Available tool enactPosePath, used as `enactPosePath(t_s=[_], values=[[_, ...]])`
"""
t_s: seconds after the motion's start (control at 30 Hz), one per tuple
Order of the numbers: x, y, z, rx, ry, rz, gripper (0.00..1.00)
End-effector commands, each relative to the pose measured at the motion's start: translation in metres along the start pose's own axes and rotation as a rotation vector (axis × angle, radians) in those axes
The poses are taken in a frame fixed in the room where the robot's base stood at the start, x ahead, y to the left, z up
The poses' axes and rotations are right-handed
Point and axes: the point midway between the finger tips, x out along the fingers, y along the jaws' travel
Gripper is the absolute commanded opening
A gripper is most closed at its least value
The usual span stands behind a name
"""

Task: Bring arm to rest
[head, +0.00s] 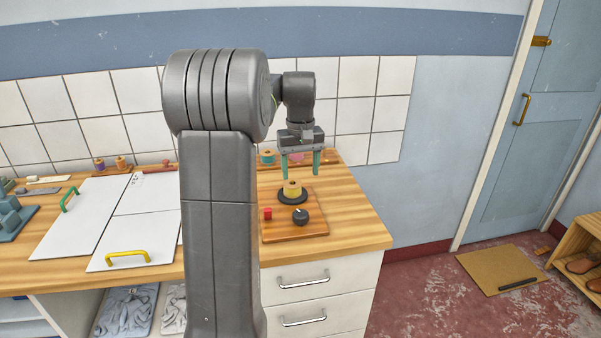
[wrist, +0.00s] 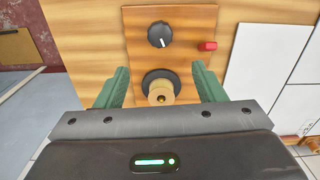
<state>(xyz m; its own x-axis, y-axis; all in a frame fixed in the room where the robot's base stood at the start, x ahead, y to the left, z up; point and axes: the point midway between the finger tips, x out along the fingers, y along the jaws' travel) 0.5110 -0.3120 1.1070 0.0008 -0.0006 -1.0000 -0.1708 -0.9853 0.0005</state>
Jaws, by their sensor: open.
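My gripper (head: 300,163) hangs pointing down over the right end of the wooden counter in the head view. Its two green fingers are apart with nothing between them. In the wrist view my gripper (wrist: 160,85) shows its open fingers on either side of a brass knob (wrist: 160,92) on a black round base. The same knob (head: 292,188) stands on a wooden board (head: 275,236) in the head view, below the fingertips and apart from them. My arm column hides part of the counter.
A black dial (head: 300,216) and a red button (head: 267,214) sit on the board. White panels with a green handle (head: 70,199) and a yellow handle (head: 128,257) lie at left. Thread spools (head: 121,163) stand at the back. Floor at right holds a mat (head: 495,270).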

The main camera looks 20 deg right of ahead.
Motion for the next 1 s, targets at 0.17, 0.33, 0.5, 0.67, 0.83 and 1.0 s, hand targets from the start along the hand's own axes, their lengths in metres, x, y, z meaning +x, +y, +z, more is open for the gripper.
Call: enactPosePath(t_s=[0.17, 0.33, 0.5, 0.67, 0.83, 1.0], values=[[0.001, 0.000, 0.000, 0.000, 0.000, 0.000, 0.63], [0.014, 0.000, 0.000, 0.000, -0.003, -0.001, 0.63], [0.044, 0.000, 0.001, 0.000, -0.005, -0.002, 0.63], [0.076, 0.000, 0.001, 0.000, -0.005, -0.002, 0.63], [0.107, 0.000, 0.001, 0.000, -0.004, -0.002, 0.63], [0.129, 0.000, 0.001, 0.000, -0.003, -0.001, 0.63]])
